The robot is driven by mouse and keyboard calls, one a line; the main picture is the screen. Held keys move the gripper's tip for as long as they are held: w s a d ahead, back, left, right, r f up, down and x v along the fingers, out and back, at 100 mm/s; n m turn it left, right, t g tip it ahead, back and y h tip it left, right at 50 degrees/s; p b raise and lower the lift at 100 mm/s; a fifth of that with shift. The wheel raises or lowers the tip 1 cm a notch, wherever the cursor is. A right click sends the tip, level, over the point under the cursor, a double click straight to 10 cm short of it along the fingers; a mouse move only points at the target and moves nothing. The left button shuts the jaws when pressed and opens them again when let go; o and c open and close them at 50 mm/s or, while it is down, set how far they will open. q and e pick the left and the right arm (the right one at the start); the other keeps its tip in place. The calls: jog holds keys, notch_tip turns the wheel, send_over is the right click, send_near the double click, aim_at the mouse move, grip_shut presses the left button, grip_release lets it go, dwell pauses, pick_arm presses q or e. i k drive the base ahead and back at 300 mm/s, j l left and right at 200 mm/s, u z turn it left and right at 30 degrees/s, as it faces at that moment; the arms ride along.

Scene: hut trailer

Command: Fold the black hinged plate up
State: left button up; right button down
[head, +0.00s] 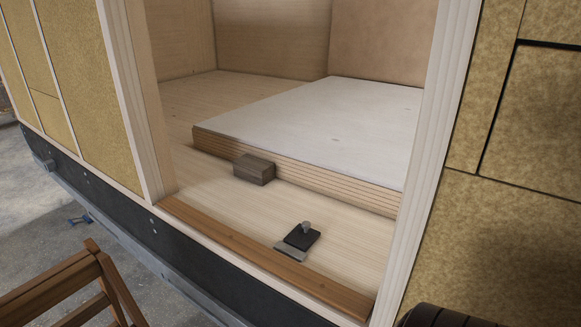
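A small black plate (301,239) lies flat on the pale wooden floor inside the doorway, near the sill. A small grey rounded piece (306,227) stands on or against its far side. A light grey metal leaf (290,252) lies along its near edge, toward the sill. The hinge itself is too small to make out. Neither of my grippers is in view. Only a dark rounded part, which seems to be mine, shows at the bottom right edge.
A dark wooden block (254,170) sits against a stack of boards (310,125) behind the plate. A brown sill (262,260) and pale door posts (428,150) frame the opening. A wooden chair or ladder-like frame (85,285) stands at the lower left. Floor around the plate is clear.

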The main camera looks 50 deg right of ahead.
aim_at(303, 237)
jog(key=z, duration=1.65)
